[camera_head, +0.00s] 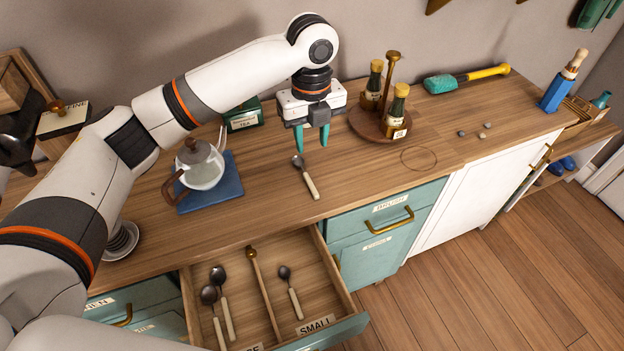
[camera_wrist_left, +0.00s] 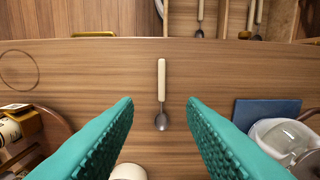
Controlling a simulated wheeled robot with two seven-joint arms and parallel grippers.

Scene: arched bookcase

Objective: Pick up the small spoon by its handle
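A small spoon (camera_head: 310,184) with a dark bowl and cream handle lies on the wooden counter, its handle toward the drawer edge. In the left wrist view the spoon (camera_wrist_left: 161,80) lies along the middle, with its bowl between the fingertips in the picture. My left gripper (camera_head: 312,147) has teal fingers spread apart, empty, pointing down above the counter just behind the bowl. In the left wrist view both fingers (camera_wrist_left: 160,103) stand apart and do not touch the spoon. My right gripper is not in view.
An open drawer (camera_head: 340,278) holds more spoons, with a divider and a "SMALL" label (camera_head: 316,325). A glass teapot (camera_head: 200,171) stands on a blue mat (camera_head: 226,182) at left. A round bottle tray (camera_head: 368,126) stands to the right. The counter around the spoon is clear.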

